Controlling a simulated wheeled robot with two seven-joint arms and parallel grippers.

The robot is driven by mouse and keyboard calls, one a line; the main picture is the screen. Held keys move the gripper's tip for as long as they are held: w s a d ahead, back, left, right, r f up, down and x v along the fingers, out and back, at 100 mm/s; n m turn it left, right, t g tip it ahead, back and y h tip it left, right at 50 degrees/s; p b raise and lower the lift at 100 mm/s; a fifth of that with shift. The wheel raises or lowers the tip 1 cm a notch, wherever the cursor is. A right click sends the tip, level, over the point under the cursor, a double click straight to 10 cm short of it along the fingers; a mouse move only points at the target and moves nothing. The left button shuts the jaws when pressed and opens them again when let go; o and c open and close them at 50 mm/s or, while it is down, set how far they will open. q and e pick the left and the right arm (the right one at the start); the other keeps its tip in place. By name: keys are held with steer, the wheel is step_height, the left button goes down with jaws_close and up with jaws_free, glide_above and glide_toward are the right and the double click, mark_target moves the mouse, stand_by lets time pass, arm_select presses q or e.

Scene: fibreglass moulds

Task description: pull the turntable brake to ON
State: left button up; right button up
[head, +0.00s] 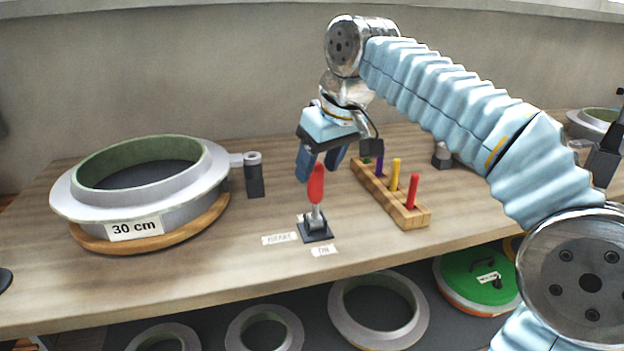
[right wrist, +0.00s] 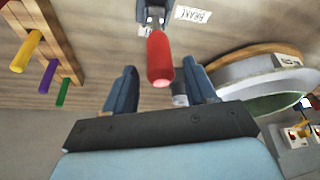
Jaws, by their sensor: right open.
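The turntable brake is a lever with a red handle (head: 316,184) on a small dark base (head: 315,229). It stands nearly upright on the bench, with a BRAKE label (head: 279,239) at its left and an ON label (head: 323,250) in front. My right gripper (head: 322,178) is open, pointing down just behind and above the red handle. In the right wrist view the red handle (right wrist: 160,60) lies between the two open fingers (right wrist: 160,88), with a gap on each side. The turntable (head: 160,240) carries a grey ring mould marked 30 cm (head: 134,229). My left gripper is not seen.
A wooden rack (head: 400,212) with coloured pegs stands just right of the brake. A dark post with a grey cap (head: 254,178) stands between turntable and brake. Several moulds (head: 378,311) lie on a shelf below the bench. The bench front is clear.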

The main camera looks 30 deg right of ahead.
mark_target(313, 181)
steer(key=shift+x, duration=2.4)
steer(key=shift+c, duration=0.5)
jaws_close()
